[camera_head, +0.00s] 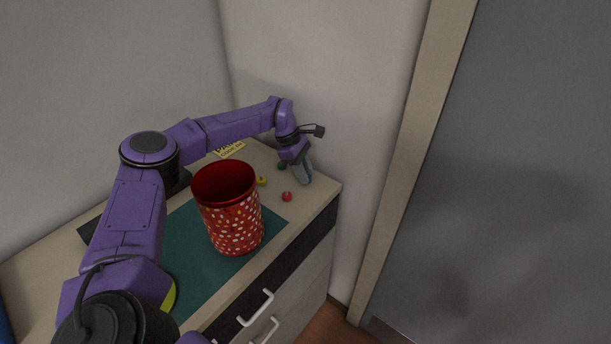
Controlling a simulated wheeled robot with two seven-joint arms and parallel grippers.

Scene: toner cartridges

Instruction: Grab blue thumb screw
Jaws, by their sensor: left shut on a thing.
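My left gripper (303,178) reaches over the far right corner of the cabinet top, pointing down. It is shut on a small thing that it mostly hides. A bit of blue shows at its fingertips, which fits the blue thumb screw (309,179), but its shape is too small to make out. A red thumb screw (287,196) lies just left of and nearer than the gripper. A yellow one (262,182) lies further left by the red bin. A small dark green piece (281,166) is partly beside my wrist. My right gripper is not in view.
A tall red dotted bin (236,225) stands open on a teal mat (190,236). A yellow sign (230,150) lies at the back, near the wall. The cabinet's right edge (335,190) is close to the gripper. A grey door stands to the right.

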